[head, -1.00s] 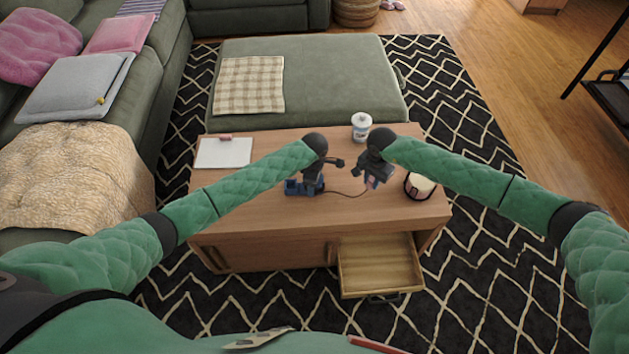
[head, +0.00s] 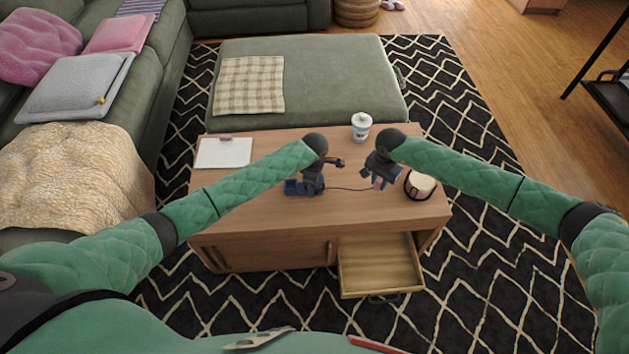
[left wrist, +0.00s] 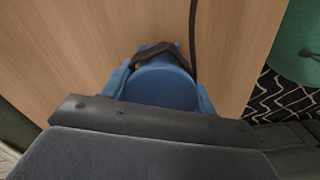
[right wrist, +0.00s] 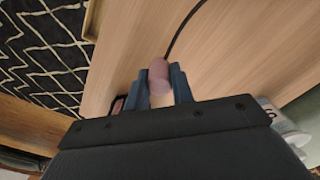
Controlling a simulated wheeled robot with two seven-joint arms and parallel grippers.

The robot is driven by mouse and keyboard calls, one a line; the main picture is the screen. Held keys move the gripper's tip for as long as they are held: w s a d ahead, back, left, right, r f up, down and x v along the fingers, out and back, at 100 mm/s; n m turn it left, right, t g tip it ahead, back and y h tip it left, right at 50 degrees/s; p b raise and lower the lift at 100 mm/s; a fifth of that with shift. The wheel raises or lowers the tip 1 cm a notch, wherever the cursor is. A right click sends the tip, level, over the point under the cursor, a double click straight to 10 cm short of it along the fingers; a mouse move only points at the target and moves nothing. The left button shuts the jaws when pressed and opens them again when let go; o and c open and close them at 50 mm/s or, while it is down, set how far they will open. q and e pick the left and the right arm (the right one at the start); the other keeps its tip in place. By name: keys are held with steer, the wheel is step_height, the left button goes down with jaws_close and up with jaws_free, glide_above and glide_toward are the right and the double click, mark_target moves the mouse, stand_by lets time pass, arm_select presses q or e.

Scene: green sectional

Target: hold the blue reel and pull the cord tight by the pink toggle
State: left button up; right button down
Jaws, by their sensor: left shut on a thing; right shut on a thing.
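The blue reel (head: 292,187) sits on the wooden coffee table (head: 250,217), left of its middle. My left gripper (head: 310,186) is shut on the reel from above. In the left wrist view the reel (left wrist: 165,85) shows between the fingers, with the dark cord (left wrist: 193,30) running off it. The pink toggle (head: 379,183) is in my right gripper (head: 378,180), which is shut on it near the table's right side. The toggle also shows between the fingers in the right wrist view (right wrist: 158,77). The cord (head: 347,189) runs between reel and toggle, nearly straight with a slight sag.
A candle jar (head: 420,186) stands just right of my right gripper. A white lidded cup (head: 361,127) stands behind. An open drawer (head: 379,265) juts out at the front. The table's front middle is clear.

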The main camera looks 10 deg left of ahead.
steer(key=shift+d, duration=0.15)
steer(key=shift+d, duration=0.65)
steer(key=shift+d, duration=0.4)
steer(key=shift+a, duration=0.25)
stand_by(0.8)
steer(key=shift+a, duration=0.8)
steer(key=shift+a, duration=0.1)
steer(key=shift+a, duration=2.4)
